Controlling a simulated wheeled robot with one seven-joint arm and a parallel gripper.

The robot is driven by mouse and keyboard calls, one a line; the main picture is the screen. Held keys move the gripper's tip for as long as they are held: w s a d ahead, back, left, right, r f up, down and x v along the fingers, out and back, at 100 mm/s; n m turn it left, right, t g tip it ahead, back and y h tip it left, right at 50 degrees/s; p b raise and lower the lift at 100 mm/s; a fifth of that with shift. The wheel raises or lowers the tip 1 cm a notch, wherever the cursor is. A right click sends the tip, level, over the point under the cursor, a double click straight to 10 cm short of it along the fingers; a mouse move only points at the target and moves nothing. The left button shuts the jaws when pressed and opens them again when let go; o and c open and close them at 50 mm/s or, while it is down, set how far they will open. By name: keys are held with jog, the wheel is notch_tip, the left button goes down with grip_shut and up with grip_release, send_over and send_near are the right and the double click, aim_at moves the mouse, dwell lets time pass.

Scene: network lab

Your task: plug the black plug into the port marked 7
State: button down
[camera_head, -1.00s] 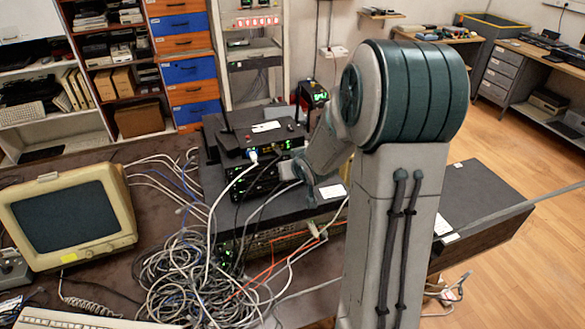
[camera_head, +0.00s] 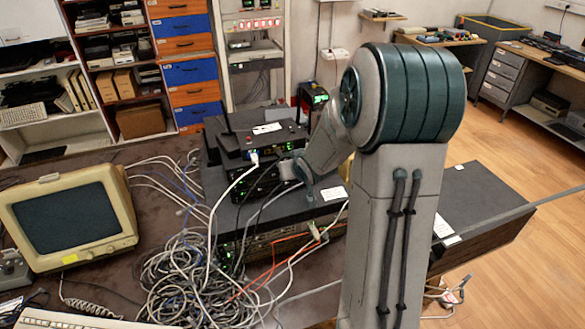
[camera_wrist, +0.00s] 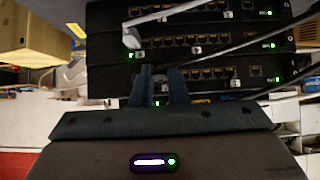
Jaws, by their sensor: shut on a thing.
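My gripper (camera_wrist: 161,80) reaches up to the stack of black network switches in the wrist view. Its two dark fingers are shut on the black plug (camera_wrist: 161,92), which is dark and mostly hidden between them. The fingertips are at the front of the lowest switch in that picture (camera_wrist: 110,80), at its row of ports. I cannot tell whether the plug is inside a port, and the port numbers are too small to read. In the head view the stack (camera_head: 262,150) stands on the desk, and my arm hides the fingertips.
A white plug (camera_wrist: 131,40) with a pale cable sits in another switch. Dark cables cross the right of the wrist view. A tangle of cables (camera_head: 185,275) lies on the desk in front of the stack. An old monitor (camera_head: 68,215) stands at the left.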

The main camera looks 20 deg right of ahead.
jog(key=shift+w, duration=0.3)
jog(key=c, duration=1.3)
grip_release()
jog(key=shift+c, duration=0.2)
jog(key=p+v, duration=0.5)
jog(key=v, duration=0.8)
jog(key=shift+s+r+p, duration=0.25)
jog(key=shift+s+p, duration=0.05)
jog(key=shift+p, duration=0.05)
